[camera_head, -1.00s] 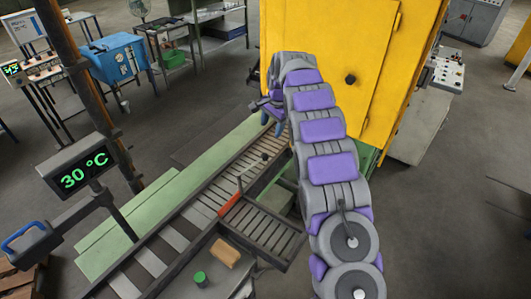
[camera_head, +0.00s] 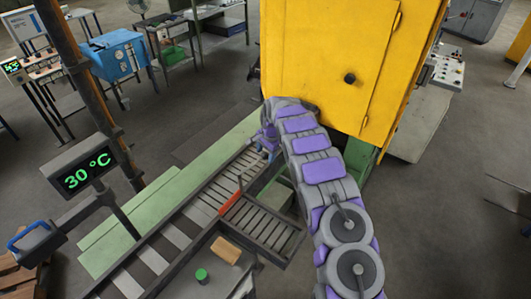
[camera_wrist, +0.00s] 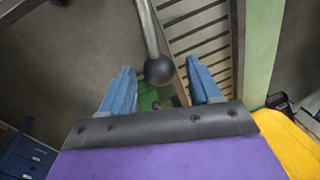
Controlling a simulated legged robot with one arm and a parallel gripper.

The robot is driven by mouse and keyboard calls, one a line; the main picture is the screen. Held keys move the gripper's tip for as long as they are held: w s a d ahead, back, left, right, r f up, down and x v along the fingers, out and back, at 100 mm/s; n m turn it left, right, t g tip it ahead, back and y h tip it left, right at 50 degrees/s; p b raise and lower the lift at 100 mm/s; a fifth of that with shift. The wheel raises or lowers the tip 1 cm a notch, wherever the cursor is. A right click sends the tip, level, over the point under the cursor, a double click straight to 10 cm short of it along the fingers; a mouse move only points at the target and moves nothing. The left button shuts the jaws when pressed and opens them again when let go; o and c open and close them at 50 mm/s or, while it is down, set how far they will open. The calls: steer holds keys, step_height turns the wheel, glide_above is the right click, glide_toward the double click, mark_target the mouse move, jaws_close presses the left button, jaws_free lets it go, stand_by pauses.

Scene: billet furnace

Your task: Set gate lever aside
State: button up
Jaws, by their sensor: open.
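The gate lever is a grey rod with a dark ball knob (camera_wrist: 159,70) at its end. In the wrist view the knob lies between the two blue fingertips of my gripper (camera_wrist: 161,75), with visible gaps to both fingers. My gripper is open and empty. In the head view my gripper (camera_head: 266,141) hangs over the slatted conveyor, beyond the red gate bar (camera_head: 231,203). A thin part of the lever (camera_head: 240,183) rises beside this bar. The knob is hard to make out there, close to my gripper.
The yellow furnace cabinet (camera_head: 325,60) stands right behind my arm. A slatted roller track (camera_head: 262,222) branches off the conveyor. A display reading 30 °C (camera_head: 86,177) stands at left. A green button (camera_head: 201,275) and a wooden block (camera_head: 226,250) sit at the front.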

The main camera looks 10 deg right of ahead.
steer(key=shift+f, duration=0.25)
steer(key=shift+c, duration=0.3)
jaws_close()
steer(key=shift+r, duration=0.1)
